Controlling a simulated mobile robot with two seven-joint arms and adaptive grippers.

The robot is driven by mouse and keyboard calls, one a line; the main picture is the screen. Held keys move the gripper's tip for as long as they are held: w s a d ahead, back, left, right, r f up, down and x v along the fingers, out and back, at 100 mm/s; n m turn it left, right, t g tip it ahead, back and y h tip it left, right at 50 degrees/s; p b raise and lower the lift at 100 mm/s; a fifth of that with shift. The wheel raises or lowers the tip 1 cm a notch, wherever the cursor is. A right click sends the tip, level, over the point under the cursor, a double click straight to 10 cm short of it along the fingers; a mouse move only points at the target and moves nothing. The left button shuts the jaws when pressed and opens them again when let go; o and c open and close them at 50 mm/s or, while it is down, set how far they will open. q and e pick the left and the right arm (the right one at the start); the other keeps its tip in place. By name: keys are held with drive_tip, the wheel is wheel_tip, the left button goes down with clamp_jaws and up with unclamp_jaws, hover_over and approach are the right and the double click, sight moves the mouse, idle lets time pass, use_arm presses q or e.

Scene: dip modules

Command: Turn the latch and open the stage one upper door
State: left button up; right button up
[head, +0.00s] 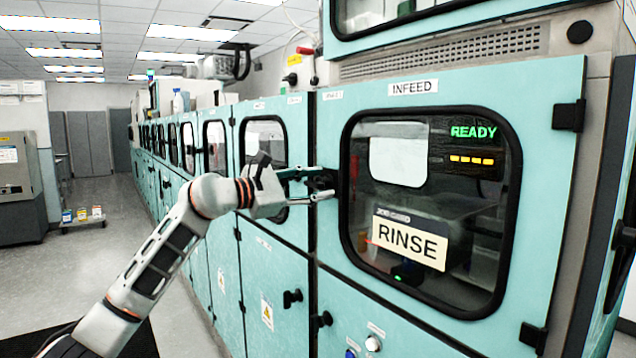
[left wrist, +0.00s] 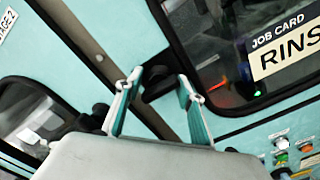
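The teal upper door marked INFEED (head: 413,88) is closed, with a black-framed window. The small label at its upper left is too small to read. Its black latch (head: 322,182) sits on the door's left edge; it also shows in the left wrist view (left wrist: 158,80). My left gripper (head: 322,184) is at this latch, its two fingers apart, one above and one below it in the head view. In the left wrist view the latch lies between the fingertips (left wrist: 160,88); I cannot tell whether they touch it. My right gripper is out of view.
A neighbouring upper door with a window (head: 264,140) is to the left; a STAGE 2 label (left wrist: 6,24) shows on that side. Lower doors have black latches (head: 291,298). Behind the glass are a RINSE card (head: 410,242) and a READY display (head: 473,132).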

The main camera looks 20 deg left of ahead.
use_arm(q)
drive_tip(key=shift+w+d, duration=0.2)
drive_tip(key=shift+w, duration=0.05)
clamp_jaws()
